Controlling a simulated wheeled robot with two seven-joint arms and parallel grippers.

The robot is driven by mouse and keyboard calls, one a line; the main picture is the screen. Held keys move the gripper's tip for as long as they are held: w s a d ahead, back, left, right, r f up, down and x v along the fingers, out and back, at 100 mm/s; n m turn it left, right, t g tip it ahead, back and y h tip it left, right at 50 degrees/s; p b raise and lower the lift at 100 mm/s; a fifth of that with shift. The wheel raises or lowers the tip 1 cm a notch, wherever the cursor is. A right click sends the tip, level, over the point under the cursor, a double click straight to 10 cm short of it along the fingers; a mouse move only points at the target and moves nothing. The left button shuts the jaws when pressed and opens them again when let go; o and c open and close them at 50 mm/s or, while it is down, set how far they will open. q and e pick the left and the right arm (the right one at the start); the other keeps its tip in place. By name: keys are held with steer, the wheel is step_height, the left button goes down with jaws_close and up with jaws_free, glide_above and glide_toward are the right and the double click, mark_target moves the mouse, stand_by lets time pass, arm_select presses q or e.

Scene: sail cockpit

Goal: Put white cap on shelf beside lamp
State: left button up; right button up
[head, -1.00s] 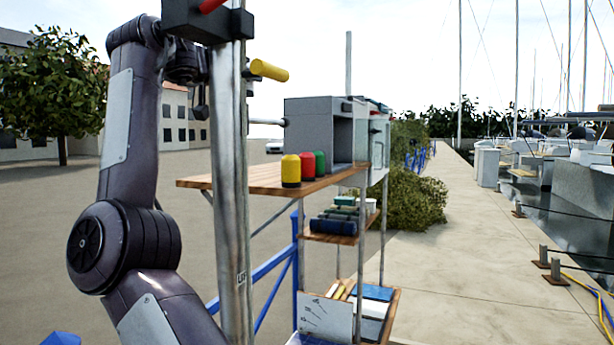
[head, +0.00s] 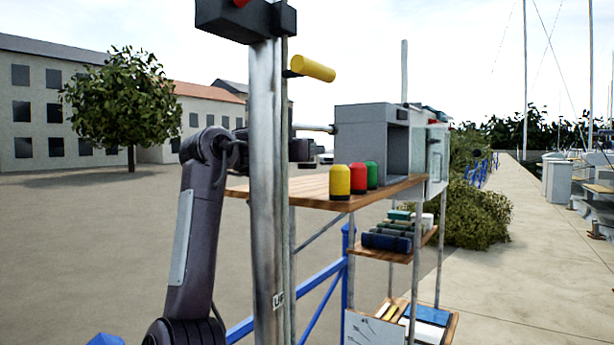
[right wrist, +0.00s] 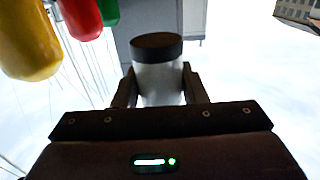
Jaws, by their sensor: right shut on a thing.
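My right gripper (head: 304,150) is partly behind the metal post in the head view, above the left end of the wooden shelf (head: 308,196). In the right wrist view, my right gripper (right wrist: 158,92) is shut on the white cap (right wrist: 158,82), a white cylinder with a dark end. That view appears upside down. A yellow (head: 340,180), a red (head: 357,177) and a green (head: 371,174) dome-topped piece with dark bases stand in a row on the shelf. I cannot tell which thing is the lamp. My left gripper is not in view.
A grey open-fronted box (head: 365,138) stands behind the coloured pieces. The metal post (head: 267,200) stands in front of the shelf's left end, with a yellow handle (head: 312,68) above. Lower shelves hold dark rolls (head: 387,242) and flat items. A blue rail (head: 320,280) runs below.

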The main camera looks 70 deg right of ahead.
steer(key=shift+w+a+f, duration=0.1)
steer(key=shift+a+f, duration=0.15)
steer(key=shift+f, duration=0.6)
steer(key=shift+a+f, duration=0.1)
steer(key=shift+f, duration=0.5)
steer(key=shift+d+f+p, duration=0.2)
steer(key=shift+f+p, duration=0.3)
steer(key=shift+f, duration=0.95)
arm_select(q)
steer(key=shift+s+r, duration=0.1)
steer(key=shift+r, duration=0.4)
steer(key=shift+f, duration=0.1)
arm_select(e)
steer(key=shift+a, duration=0.15)
steer(key=o, duration=0.6)
steer(key=shift+f, duration=0.15)
steer(key=o, duration=0.5)
steer(key=shift+c, duration=0.2)
